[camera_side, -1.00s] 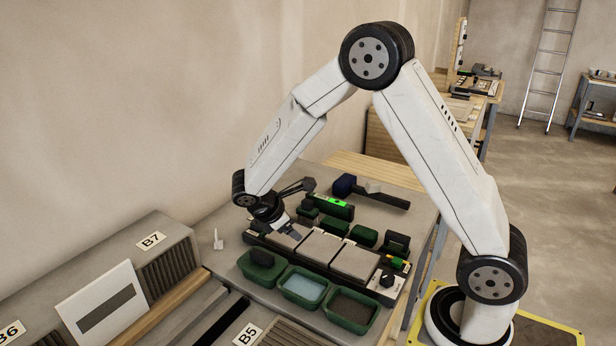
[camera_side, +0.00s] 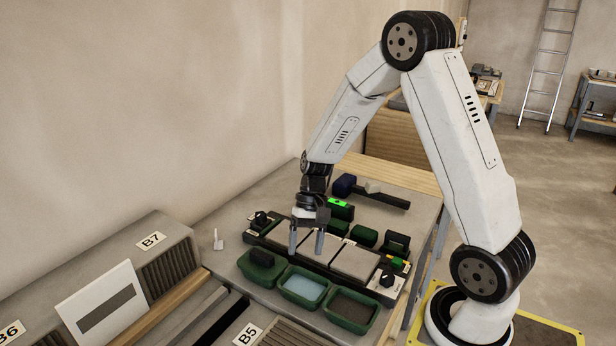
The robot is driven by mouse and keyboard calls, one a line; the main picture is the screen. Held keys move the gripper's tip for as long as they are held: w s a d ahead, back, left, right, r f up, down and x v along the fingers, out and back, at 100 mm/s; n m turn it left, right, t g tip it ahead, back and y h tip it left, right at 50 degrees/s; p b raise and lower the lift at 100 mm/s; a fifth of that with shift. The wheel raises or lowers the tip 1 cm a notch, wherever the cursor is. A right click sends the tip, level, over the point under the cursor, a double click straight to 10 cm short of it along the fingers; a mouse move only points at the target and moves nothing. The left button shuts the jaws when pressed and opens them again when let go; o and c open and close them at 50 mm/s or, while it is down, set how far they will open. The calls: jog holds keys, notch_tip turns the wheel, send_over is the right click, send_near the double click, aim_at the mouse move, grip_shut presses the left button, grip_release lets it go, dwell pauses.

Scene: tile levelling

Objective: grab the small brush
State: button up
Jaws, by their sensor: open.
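My gripper (camera_side: 306,243) is open and empty, pointing down over the row of grey tiles (camera_side: 354,262) in the dark rack. Its two fingers are apart, with tile surface behind them. I cannot make out for certain which thing is the small brush. A small pale upright piece (camera_side: 218,241) stands on the bench to the left of the rack. The wrist hides part of the row behind the tiles.
Green trays line the front: one with blue water (camera_side: 303,287), one with dark filling (camera_side: 352,307). A level with a bright green window (camera_side: 338,203), green blocks (camera_side: 363,236) and a blue-headed mallet (camera_side: 371,191) lie behind. A white panel (camera_side: 101,308) leans at front left.

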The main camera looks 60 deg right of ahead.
jog(key=w+d+r+m+t+h, duration=0.2)
jog(key=d+r+m+t+h, duration=0.15)
jog(key=d+m+t, duration=0.8)
jog(key=w+d+r+m+t+h, duration=0.2)
jog(key=d+r+m+t, duration=0.25)
jog(key=d+m, duration=0.85)
jog(key=a+f+m, duration=0.1)
jog(key=f, duration=0.2)
jog(key=a+f+m, duration=0.1)
jog(key=f, duration=0.2)
jog(key=a+f+m+g, duration=0.1)
jog(key=a+f+m, duration=0.1)
jog(key=f, duration=0.1)
jog(key=shift+w, duration=0.15)
jog(key=shift+f, duration=0.6)
jog(key=shift+x, duration=3.9)
jog(key=shift+a, duration=0.15)
grip_shut()
